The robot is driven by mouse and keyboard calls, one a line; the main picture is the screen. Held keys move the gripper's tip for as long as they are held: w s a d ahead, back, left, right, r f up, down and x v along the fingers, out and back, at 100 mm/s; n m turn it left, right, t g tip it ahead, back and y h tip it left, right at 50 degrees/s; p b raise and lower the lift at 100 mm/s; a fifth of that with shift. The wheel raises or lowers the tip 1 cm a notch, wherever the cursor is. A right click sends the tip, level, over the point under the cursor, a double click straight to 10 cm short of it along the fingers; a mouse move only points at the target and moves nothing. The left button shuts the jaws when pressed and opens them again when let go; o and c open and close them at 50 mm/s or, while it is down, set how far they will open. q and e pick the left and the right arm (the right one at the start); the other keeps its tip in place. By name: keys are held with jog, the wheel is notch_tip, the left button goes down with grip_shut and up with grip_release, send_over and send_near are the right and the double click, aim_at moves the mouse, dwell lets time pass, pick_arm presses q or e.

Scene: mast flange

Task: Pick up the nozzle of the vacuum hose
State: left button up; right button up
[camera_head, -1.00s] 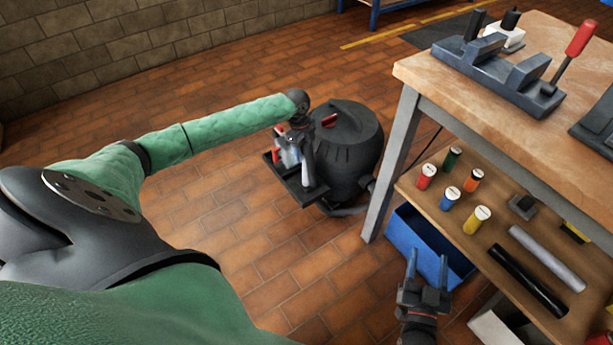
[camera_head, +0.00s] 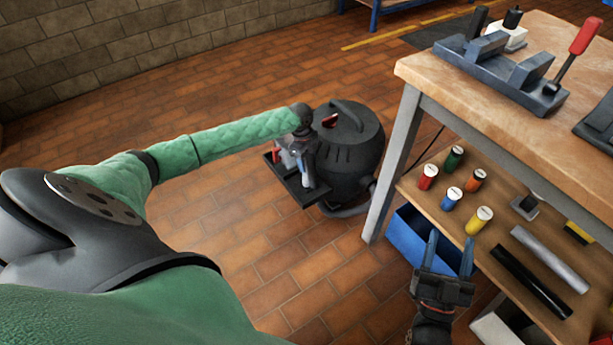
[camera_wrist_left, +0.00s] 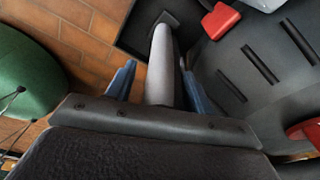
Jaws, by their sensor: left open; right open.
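The vacuum (camera_head: 352,150) is a dark grey barrel on the floor beside the workbench. A black tray (camera_head: 297,190) sits at its left side. A light grey tube, seemingly the nozzle (camera_wrist_left: 160,72), stands at the tray; its far end meets a dark piece in the left wrist view. My left gripper (camera_head: 299,165) is over the tray. Its blue fingers are open on both sides of the grey tube, apart from it as far as I can see. My right gripper (camera_head: 450,242) is open and empty, in front of the blue bin.
The workbench (camera_head: 430,73) stands at right with a vise-like tool on top. Its lower shelf (camera_head: 440,225) holds several coloured cylinders and two rods. A blue bin (camera_head: 405,235) stands below. A red part (camera_wrist_left: 220,20) is close to the left fingers. Floor on the left is clear.

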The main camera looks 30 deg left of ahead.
pick_arm(q)
jog(key=c, duration=1.1)
jog(key=shift+o, duration=0.2)
jog(key=shift+r, duration=0.15)
